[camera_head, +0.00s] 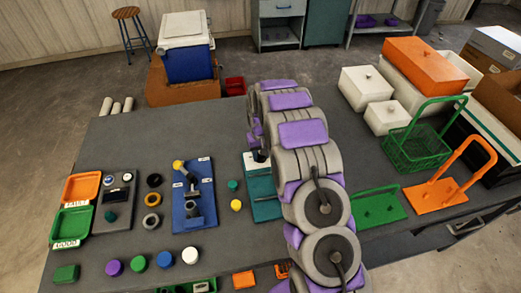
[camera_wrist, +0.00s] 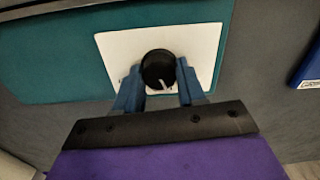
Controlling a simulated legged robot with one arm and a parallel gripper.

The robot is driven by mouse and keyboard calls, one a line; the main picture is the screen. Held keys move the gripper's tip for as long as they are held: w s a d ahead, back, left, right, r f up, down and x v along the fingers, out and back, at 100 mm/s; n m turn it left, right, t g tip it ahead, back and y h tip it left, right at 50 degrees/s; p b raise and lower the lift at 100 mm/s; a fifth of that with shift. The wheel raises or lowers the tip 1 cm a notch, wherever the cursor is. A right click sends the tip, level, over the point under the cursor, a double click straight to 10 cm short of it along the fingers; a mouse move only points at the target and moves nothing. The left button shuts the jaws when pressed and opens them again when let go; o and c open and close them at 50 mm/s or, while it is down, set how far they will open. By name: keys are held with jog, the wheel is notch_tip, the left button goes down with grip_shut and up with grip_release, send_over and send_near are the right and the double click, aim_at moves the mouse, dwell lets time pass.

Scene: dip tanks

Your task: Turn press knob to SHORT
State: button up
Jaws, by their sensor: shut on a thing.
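The press knob (camera_wrist: 158,66) is a round black knob with a white pointer mark, on a white plate (camera_wrist: 115,45) set on a teal panel (camera_wrist: 50,60). In the wrist view the pointer mark is at the knob's lower right side, toward my gripper. My gripper (camera_wrist: 158,84) has its two blue fingers on either side of the knob and is shut on it. The lettering on the plate is not readable, and part of the plate is behind the fingers. In the head view the teal press unit (camera_head: 265,209) is partly hidden by my arm.
A blue fixture (camera_head: 206,212) with a yellow-tipped lever stands left of the press. Green and yellow buttons lie between them. Orange and green bins (camera_head: 82,186) are at far left. A green basket (camera_head: 408,152), a green holder (camera_head: 383,208) and an orange holder (camera_head: 433,194) stand on the right.

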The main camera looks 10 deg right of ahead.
jog(key=m+p, duration=0.1)
jog(key=m, duration=0.2)
jog(key=shift+r+m+p, duration=0.15)
jog(key=shift+m+p, duration=0.25)
jog(key=m+p, duration=0.1)
jog(key=m, duration=0.3)
jog(key=shift+m+p, duration=0.3)
jog(key=m, duration=0.4)
jog(key=shift+p, duration=0.4)
jog(key=shift+m, duration=1.8)
jog(key=o, duration=1.1)
jog(key=shift+a, duration=0.1)
jog(key=shift+c, duration=0.2)
